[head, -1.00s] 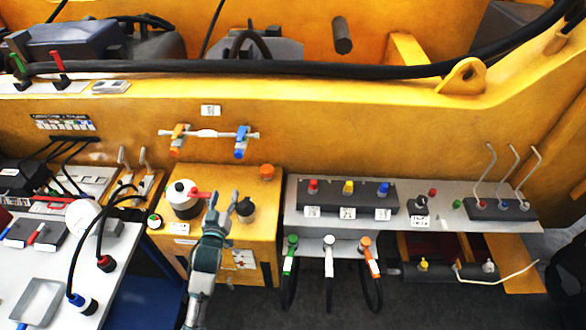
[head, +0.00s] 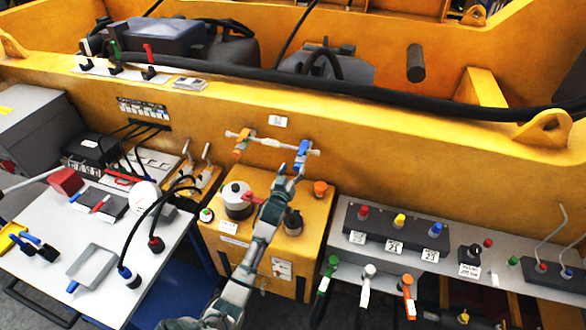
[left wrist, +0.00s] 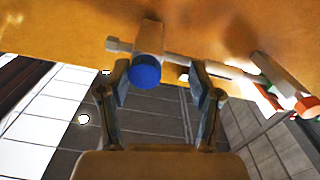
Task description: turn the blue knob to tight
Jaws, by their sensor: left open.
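The blue knob (head: 301,156) hangs from the right end of a short white pipe (head: 268,142) on the yellow wall. In the left wrist view its round blue face (left wrist: 145,71) shows between my finger tips, nearer the left finger. My left gripper (head: 287,170) is just below and left of the knob in the head view. Its fingers (left wrist: 158,88) are open, with nothing clasped between them. I cannot tell whether a finger touches the knob. My right gripper is in neither view.
An orange knob (head: 242,150) sits on the same pipe's left end. Below, a yellow box (head: 232,252) bears a white pot with a red handle (head: 237,200), a dark knob and an orange cap (head: 320,188). A grey switch panel (head: 395,232) stands to the right.

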